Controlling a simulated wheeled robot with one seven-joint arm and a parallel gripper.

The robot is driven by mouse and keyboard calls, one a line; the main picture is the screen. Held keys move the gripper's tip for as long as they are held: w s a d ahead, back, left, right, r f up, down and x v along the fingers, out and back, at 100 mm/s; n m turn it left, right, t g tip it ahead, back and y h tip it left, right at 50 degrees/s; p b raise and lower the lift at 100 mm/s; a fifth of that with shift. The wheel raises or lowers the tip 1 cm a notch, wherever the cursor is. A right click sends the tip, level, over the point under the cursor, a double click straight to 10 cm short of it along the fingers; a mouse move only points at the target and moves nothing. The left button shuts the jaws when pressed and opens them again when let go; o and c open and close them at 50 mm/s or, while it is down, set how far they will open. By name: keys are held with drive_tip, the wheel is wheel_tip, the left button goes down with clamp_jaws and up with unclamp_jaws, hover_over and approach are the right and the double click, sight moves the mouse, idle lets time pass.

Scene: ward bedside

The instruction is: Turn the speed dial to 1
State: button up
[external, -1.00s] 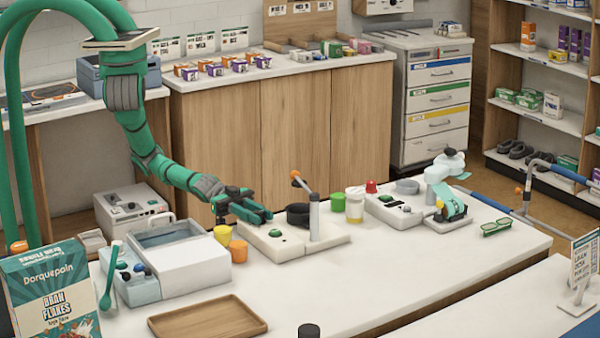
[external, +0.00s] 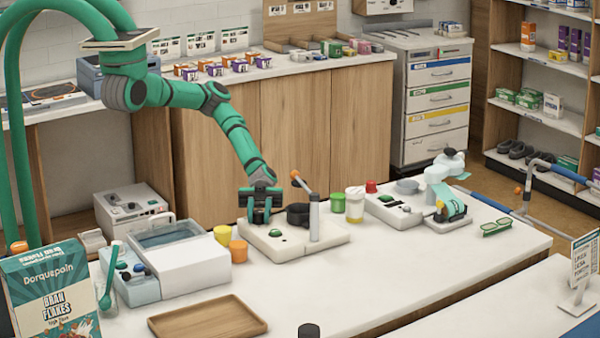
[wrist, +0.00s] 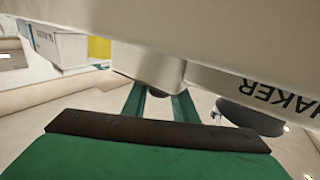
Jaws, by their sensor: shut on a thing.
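The shaker (external: 325,237) is a low white unit on the counter with a green button (external: 275,232), a black ring-shaped part and an upright post. My gripper (external: 262,219) points down at its back left end. In the wrist view the lettering "HAKER" shows on its pale body (wrist: 235,60). A short grey knob (wrist: 162,70), which I take for the speed dial, sticks out there. My two green fingers (wrist: 160,97) are shut on it from either side. Its marks and pointer are not visible, so I cannot tell its setting. The gripper hides it in the external view.
Yellow and orange cups (external: 238,250) stand just left of the shaker, by a water bath (external: 170,250). A green-lidded jar (external: 338,203) and a pale jar (external: 355,205) stand behind right. A wooden tray (external: 207,315) lies in front.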

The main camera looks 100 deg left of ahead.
drive_tip(key=shift+m+g, duration=1.1)
drive_tip(key=shift+g, duration=0.6)
drive_tip(key=o, duration=1)
drive_tip(key=shift+o, duration=0.2)
drive_tip(key=a, duration=1.1)
